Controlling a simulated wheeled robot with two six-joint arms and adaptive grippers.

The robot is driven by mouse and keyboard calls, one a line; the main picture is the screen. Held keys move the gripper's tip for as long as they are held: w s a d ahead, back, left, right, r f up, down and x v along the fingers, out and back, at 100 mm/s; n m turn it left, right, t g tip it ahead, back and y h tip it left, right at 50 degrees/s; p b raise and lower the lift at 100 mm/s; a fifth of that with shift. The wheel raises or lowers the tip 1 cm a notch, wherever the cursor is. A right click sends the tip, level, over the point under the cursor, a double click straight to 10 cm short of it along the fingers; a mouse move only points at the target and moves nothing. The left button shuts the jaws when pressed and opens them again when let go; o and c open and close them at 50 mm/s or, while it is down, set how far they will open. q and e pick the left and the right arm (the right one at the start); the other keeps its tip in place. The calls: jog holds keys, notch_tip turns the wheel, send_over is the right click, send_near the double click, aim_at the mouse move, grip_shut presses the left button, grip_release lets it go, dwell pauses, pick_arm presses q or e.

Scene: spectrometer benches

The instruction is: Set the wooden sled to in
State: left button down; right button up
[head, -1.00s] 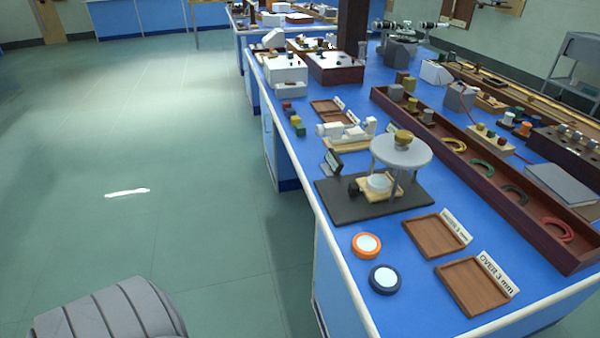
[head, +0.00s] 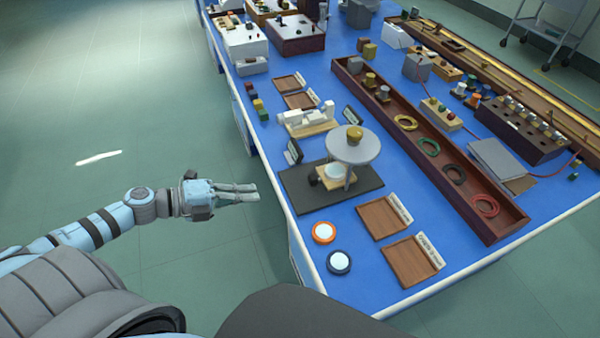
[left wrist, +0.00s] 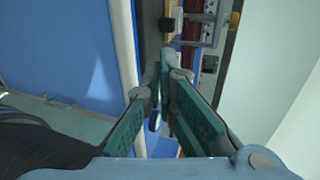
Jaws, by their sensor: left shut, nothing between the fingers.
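The wooden sled (head: 345,187) is a small pale wooden block bearing a white disc, with a dark knob (head: 316,179) at its left end. It sits on a black base plate (head: 300,196), partly hidden under a round grey top (head: 354,146) on legs. My left gripper (head: 254,192) is shut and empty, off the bench's left edge and left of the base plate, apart from the sled. In the left wrist view its green-padded fingers (left wrist: 163,72) come together near the middle. My right gripper is not in view.
Two small signs (head: 293,152) stand by the plate's far side. An orange-ringed disc (head: 324,233), a dark-blue-ringed disc (head: 339,262) and two wooden trays (head: 384,217) lie at the near end. A long dark trough (head: 440,173) runs along the right. Open floor lies left of the bench.

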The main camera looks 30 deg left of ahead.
aim_at(299, 192)
pick_arm(q)
jog(key=x, duration=0.4)
jog(key=b+x, duration=0.1)
jog(key=x, duration=0.8)
jog(key=shift+w+d+r+b, duration=0.2)
jog(key=shift+w+r+b, duration=0.1)
jog(key=shift+w+b, duration=0.05)
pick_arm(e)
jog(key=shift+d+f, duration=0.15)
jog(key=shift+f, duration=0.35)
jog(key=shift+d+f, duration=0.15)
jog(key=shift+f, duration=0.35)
